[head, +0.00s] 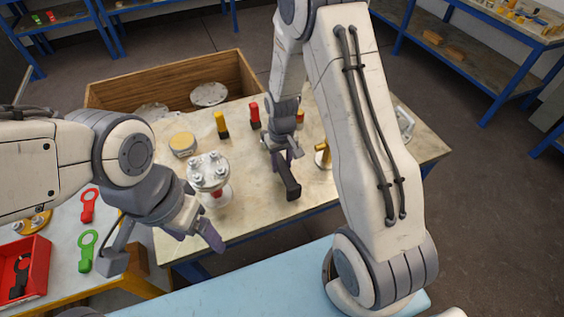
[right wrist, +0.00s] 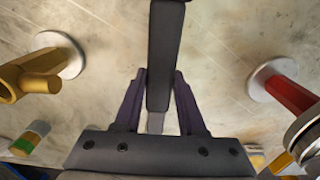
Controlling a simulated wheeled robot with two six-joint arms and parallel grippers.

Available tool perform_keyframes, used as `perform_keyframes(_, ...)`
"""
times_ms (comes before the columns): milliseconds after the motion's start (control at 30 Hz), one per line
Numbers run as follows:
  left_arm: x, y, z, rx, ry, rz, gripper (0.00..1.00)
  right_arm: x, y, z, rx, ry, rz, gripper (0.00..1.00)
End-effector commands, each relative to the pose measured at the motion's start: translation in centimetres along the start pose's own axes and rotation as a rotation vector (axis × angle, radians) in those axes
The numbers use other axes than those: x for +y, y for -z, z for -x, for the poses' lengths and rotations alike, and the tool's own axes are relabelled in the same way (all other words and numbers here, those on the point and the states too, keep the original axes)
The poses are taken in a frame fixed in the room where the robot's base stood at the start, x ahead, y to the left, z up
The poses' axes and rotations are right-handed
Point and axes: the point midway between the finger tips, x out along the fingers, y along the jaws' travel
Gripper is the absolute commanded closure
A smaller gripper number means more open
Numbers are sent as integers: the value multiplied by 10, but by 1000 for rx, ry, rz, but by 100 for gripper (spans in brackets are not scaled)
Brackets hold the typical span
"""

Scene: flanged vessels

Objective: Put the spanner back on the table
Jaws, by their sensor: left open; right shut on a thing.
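My right gripper (head: 282,158) is shut on the dark spanner (head: 289,182), whose bar points toward the front of the wooden-topped table (head: 330,185). In the right wrist view the spanner (right wrist: 164,50) runs straight out between the two purple fingers of the gripper (right wrist: 160,98). It is over the tabletop; whether it touches the surface I cannot tell. My left gripper (head: 198,232) is open and empty near the table's front left edge, just in front of the flanged vessel (head: 208,170).
A brass fitting (head: 322,156) stands right of the spanner. Yellow (head: 221,125) and red (head: 254,115) pieces stand behind. A wooden crate (head: 170,80) is at the back left.

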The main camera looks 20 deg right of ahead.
Motion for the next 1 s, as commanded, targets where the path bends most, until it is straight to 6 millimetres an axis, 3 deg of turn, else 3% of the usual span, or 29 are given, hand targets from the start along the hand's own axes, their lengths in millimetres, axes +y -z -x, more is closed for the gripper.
perform_keyframes(467, 0, 0, -7, 0, 0, 0, 20, 0, 0, -10, 1, 0, 0, 100)
perform_keyframes(500, 0, 0, -7, 0, 0, 0, 20, 0, 0, -10, 1, 0, 0, 56)
perform_keyframes(600, 0, 0, -6, 0, 0, 0, 20, 0, 0, -10, 1, 0, 0, 25)
perform_keyframes(800, 0, 0, -6, 0, 0, 0, 20, 0, 0, -10, 0, 0, 0, 25)
perform_keyframes(833, 0, 0, -7, 0, 0, 0, 20, 0, 0, -10, -2, 0, 0, 21)
perform_keyframes(900, 0, 0, -7, 0, 0, 0, 20, 0, 0, -10, -2, 0, 0, 0)
perform_keyframes(1000, 0, 0, -7, 0, 0, 0, 20, 0, 0, -10, -1, 0, 0, 0)
